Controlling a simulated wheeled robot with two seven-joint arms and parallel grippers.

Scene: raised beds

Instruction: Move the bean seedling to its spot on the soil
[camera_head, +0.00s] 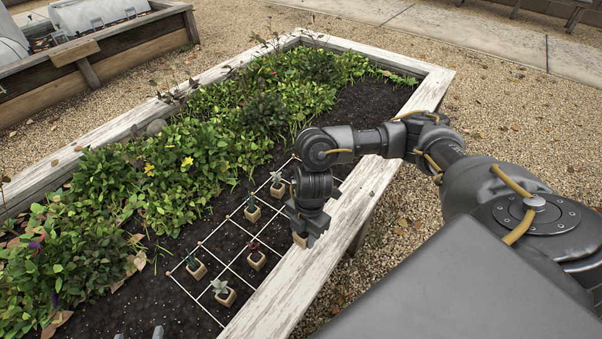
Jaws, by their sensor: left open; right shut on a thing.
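My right gripper (304,226) comes down over the right side of the string grid and is shut on a small tan pot (300,240). I take this pot to be the bean seedling's; the gripper hides its plant. I cannot tell whether the pot touches the soil. Several other potted seedlings stand on the grid: a dark green one (252,212), one farther back (277,189), a reddish one (256,260), a green one (196,268) and a pale one (223,293). Only the fingertips of my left gripper (138,333) show at the bottom edge, apart and empty.
The white string grid (207,240) lies on dark soil. The bed's white wooden edge (325,245) runs close along the right of my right gripper. Dense leafy plants (180,170) fill the left of the bed. Bare soil (355,105) lies at the far right end.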

